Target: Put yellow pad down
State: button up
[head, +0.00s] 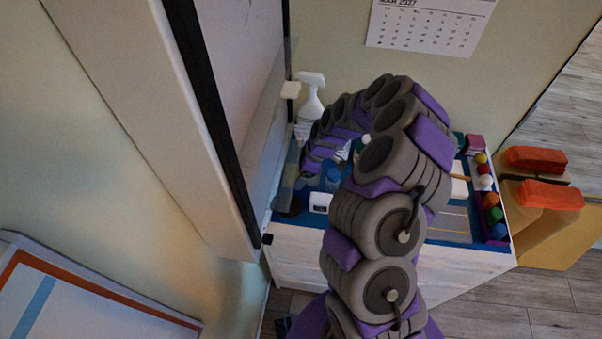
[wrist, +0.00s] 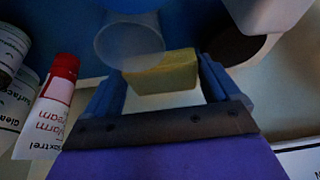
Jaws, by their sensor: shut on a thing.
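My gripper (wrist: 162,72) shows in the wrist view with its two blue fingers on either side of the yellow pad (wrist: 166,78). It is shut on the pad, a pale yellow block. A translucent round cup (wrist: 130,42) overlaps the pad's upper left in this view. The pad is over or close to a blue surface (wrist: 85,30); I cannot tell whether it touches it. In the head view my arm bends down toward the left end of the blue-topped cabinet (head: 455,226), and I cannot make out the pad there.
A red-capped cream tube (wrist: 55,100) and labelled bottles (wrist: 18,100) stand left of my gripper. A white object (wrist: 268,12) is at upper right.

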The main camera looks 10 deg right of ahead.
jog(key=shift+w+a, duration=0.2)
jog(key=shift+w, duration=0.1)
jog(key=shift+w+b, duration=0.3)
jog(key=shift+w, duration=0.4)
notch_tip(320, 180, down, 3)
jog(key=shift+s+f+b, duration=0.1)
jog(key=shift+s+b, duration=0.05)
jog(key=shift+b, duration=0.75)
jog(key=shift+d, duration=0.3)
jog(key=o, duration=0.8)
jog(key=shift+a, duration=0.15)
jog(key=shift+a+p, duration=0.1)
jog(key=shift+p, duration=0.4)
